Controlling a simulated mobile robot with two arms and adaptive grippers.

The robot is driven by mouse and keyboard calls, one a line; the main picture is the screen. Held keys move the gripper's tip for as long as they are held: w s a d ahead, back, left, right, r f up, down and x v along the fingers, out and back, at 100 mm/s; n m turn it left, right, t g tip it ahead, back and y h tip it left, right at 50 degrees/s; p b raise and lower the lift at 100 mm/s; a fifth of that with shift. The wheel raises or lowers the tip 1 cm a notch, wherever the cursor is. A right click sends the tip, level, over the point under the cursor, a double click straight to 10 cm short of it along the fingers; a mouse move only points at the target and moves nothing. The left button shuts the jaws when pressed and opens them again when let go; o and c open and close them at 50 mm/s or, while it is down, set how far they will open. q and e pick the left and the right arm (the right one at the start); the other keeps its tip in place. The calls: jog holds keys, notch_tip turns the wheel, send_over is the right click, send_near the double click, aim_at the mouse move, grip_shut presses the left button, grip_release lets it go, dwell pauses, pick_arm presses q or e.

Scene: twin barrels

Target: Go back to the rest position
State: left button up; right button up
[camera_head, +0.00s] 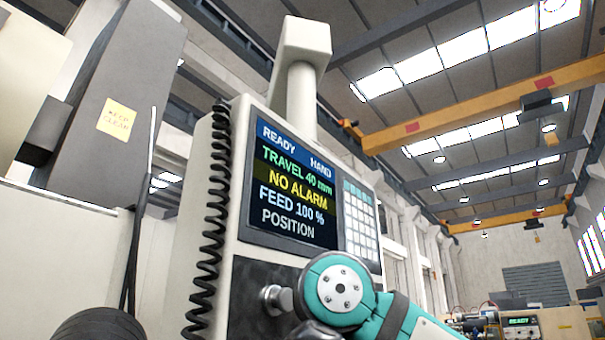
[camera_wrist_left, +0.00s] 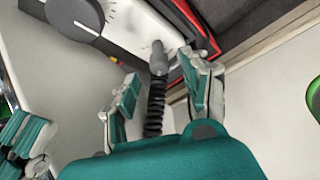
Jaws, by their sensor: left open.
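My left gripper (camera_wrist_left: 162,90) shows in the left wrist view with its two teal-padded fingers spread apart. It is open. A grey knob-ended handle (camera_wrist_left: 158,58) with a black coiled cord (camera_wrist_left: 154,108) shows in the gap between the fingers; I cannot tell its depth, and I see no grip on it. Teal and grey finger-like parts (camera_wrist_left: 25,140) at the left edge look like my other gripper, cut off by the frame. In the head view a teal and grey joint of my arm is low in front of the control panel (camera_head: 238,210); no fingertips are clear there.
The control panel has a lit screen (camera_head: 292,185) reading READY, HAND, NO ALARM. A black coiled cord (camera_head: 208,220) hangs at its left side. A grey machine column (camera_head: 105,90) stands at left. In the wrist view a dark round dial (camera_wrist_left: 75,15) is at the top left.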

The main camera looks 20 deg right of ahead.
pick_arm(q)
jog(key=v, duration=0.7)
